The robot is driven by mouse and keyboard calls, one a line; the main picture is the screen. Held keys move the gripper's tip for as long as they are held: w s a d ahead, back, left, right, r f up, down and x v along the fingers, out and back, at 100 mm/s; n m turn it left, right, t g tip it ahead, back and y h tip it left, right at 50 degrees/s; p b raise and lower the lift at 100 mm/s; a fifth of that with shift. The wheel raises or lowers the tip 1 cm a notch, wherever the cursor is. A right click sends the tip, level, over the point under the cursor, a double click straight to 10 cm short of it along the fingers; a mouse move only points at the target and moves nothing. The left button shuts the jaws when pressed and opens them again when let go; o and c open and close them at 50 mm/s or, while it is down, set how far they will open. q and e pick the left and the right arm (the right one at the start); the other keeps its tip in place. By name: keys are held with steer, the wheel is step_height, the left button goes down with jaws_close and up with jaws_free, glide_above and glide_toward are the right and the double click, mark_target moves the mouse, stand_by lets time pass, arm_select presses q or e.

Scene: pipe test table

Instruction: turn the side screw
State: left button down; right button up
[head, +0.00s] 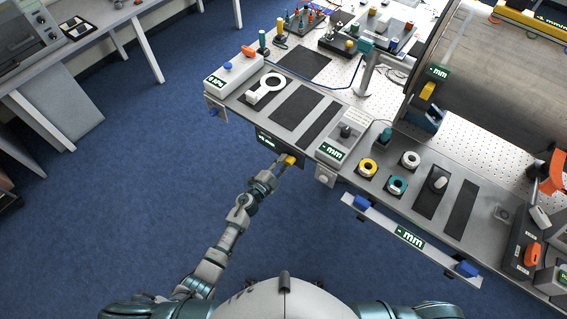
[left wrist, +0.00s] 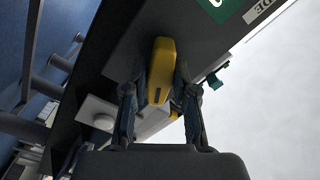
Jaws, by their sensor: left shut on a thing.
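The side screw has a yellow handle (head: 289,160) on the dark front side panel (head: 272,145) of the table, below the edge of the top. In the left wrist view the yellow handle (left wrist: 161,72) stands between the two fingers. My left gripper (head: 283,165) reaches up to it from below left and is shut on it. The gripper also shows in the left wrist view (left wrist: 160,100), with one dark finger on each side of the handle. The fingers hide part of the handle's sides. My right gripper is not in view.
The grey table edge runs just above the panel. A white box with a black knob (head: 346,131) stands on the top to the right. A rail with blue ends (head: 410,237) juts out at the front right. Blue floor (head: 130,190) is clear at the left.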

arm_select(q)
steer(key=shift+m, duration=0.9)
steer(key=shift+m+b, duration=0.35)
steer(key=shift+m, duration=1.05)
steer(key=shift+m+b, duration=0.3)
steer(key=shift+m, duration=0.6)
steer(key=m+b, duration=0.1)
steer(key=m, duration=0.4)
steer(key=shift+s+f, duration=0.1)
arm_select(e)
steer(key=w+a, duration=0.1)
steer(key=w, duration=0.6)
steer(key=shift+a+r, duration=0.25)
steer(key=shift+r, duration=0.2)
arm_select(q)
steer(key=shift+m, duration=0.3)
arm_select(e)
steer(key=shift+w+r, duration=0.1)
arm_select(q)
steer(key=shift+d+f, duration=0.1)
